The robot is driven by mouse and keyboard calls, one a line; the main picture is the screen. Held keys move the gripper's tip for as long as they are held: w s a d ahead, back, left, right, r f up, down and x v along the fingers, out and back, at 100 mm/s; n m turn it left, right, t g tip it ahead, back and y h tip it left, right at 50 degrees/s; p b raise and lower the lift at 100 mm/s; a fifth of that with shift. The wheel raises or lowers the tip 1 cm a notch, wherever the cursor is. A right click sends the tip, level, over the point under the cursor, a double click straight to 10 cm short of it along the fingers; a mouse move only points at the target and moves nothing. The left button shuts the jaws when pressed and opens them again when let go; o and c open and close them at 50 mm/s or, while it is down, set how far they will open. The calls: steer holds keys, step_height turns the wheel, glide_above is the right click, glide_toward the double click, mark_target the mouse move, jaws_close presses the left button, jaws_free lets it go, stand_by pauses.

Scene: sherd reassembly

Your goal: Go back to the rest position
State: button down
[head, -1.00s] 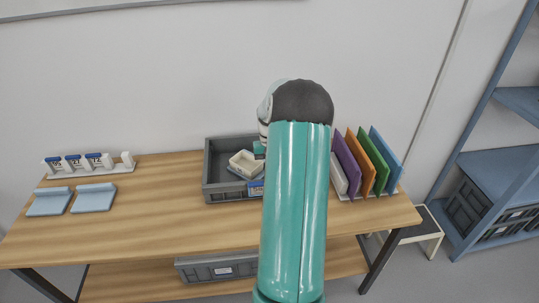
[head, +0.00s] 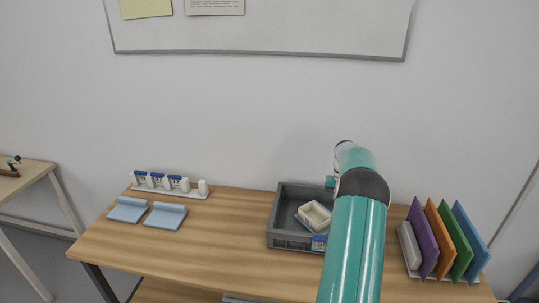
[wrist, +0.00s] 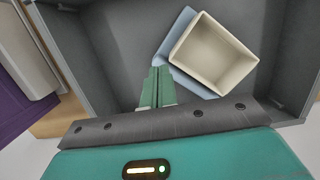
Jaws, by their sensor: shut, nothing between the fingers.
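My gripper shows in the wrist view (wrist: 157,88) with its two green fingers together and nothing between them. It is over the grey crate (wrist: 115,50), beside a cream open box (wrist: 213,55) that sits on a light blue piece (wrist: 172,38) inside the crate. In the head view my teal arm reaches the grey crate (head: 271,232) on the table, and the cream box (head: 314,215) lies inside it. The fingertips are mostly hidden behind my arm in the head view.
Upright purple (head: 422,240), orange (head: 440,240), green and blue panels stand right of the crate. Two light blue pads (head: 166,215) and a white rack (head: 165,188) of small containers are at the left. The table's middle (head: 225,235) is clear.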

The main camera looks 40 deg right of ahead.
steer(key=w+a+r+n+h, duration=0.15)
steer(key=w+a+r, duration=0.45)
steer(key=a+r, duration=0.6)
steer(key=s+a+r+n+t, duration=0.1)
steer(key=a+r, duration=0.3)
steer(key=a, duration=0.4)
steer(key=a+r+n+t+h, duration=0.1)
steer(key=a+r+n, duration=0.1)
steer(key=a+r, duration=0.45)
steer(key=s+a+r+n+t, duration=0.1)
steer(key=a+r, duration=0.1)
steer(key=a, duration=0.8)
steer(key=s+a+f+n+t+y, duration=0.1)
steer(key=s+a+n+t, duration=0.3)
steer(key=s+a, duration=1.3)
steer(key=shift+s+a, duration=0.25)
steer(key=shift+a, duration=0.6)
